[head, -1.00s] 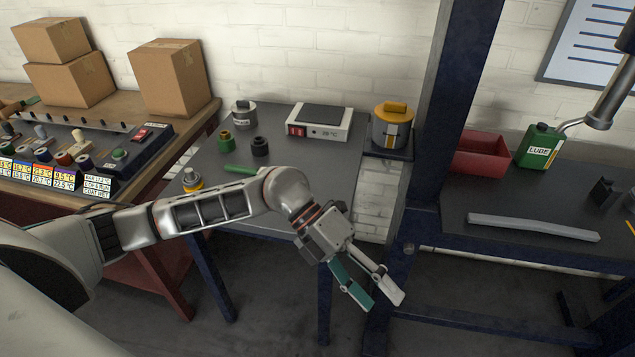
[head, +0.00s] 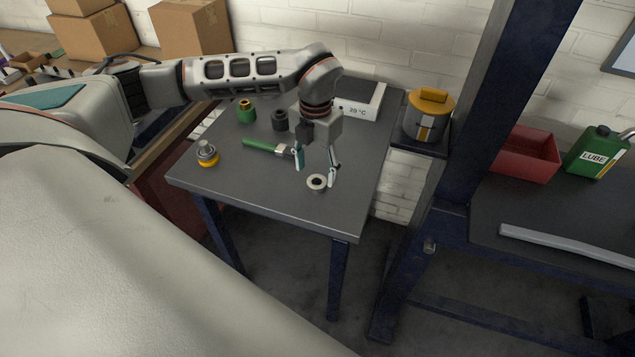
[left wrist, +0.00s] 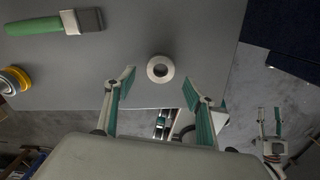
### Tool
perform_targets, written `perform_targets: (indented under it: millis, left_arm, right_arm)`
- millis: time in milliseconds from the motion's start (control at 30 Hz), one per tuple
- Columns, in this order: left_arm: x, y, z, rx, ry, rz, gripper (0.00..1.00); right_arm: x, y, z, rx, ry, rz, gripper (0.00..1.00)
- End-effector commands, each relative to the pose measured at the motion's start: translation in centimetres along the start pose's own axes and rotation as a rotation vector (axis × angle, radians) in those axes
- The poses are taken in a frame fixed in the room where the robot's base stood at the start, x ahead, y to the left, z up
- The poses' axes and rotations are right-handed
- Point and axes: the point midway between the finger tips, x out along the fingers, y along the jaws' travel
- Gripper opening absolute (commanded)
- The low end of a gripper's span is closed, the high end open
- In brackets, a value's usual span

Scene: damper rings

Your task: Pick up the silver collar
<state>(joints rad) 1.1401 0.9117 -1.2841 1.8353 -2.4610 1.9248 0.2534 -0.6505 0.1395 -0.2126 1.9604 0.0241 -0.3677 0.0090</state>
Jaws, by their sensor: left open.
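The silver collar (head: 317,190) is a pale ring with a dark hole, lying near the front right edge of the grey table (head: 235,189). It also shows in the left wrist view (left wrist: 151,69), near the table's edge. My left gripper (head: 316,176) is open and points down at the collar. In the left wrist view its fingertips (left wrist: 158,76) lie on either side of the collar, with clear gaps; contact does not show. My right gripper (left wrist: 269,111) shows small at the right of that view, fingers apart, away from the collar. It is not seen in the head view.
A green-handled brush (head: 262,146) lies left of the gripper. A yellow-based silver part (head: 207,154), a green part (head: 246,112) and a dark ring (head: 280,120) stand farther left and back. A scale (head: 360,99) is behind. The front middle of the table is clear.

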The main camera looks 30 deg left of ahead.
Motion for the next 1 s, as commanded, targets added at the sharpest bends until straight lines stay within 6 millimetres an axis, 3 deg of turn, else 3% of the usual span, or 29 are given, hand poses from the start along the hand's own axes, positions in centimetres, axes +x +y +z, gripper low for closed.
perform_targets:
  millis: [233,567,700,767,1000]
  left_arm:
    - [3.5,-0.1,0.1,0.0,0.003,-0.001,0.54]
    - [4.1,-0.1,0.2,0.002,-0.001,-0.001,0.54]
    - [4.1,-0.1,0.2,0.002,-0.001,-0.002,0.18]
    - [4.1,-0.1,0.2,0.002,-0.001,-0.002,0.06]
    - [4.0,-0.1,0.3,0.002,-0.002,-0.002,0.06]
  right_arm:
    - [-0.2,0.1,-0.3,0.0,0.001,0.0,0.4]
    - [-0.2,0.1,-0.4,-0.001,0.002,0.0,0.4]
    - [-0.2,0.1,-0.5,-0.001,0.003,0.001,0.4]
    - [-0.2,0.1,-0.6,-0.001,0.004,0.001,0.4]
    - [-0.2,0.1,-0.7,-0.001,0.006,0.001,0.4]
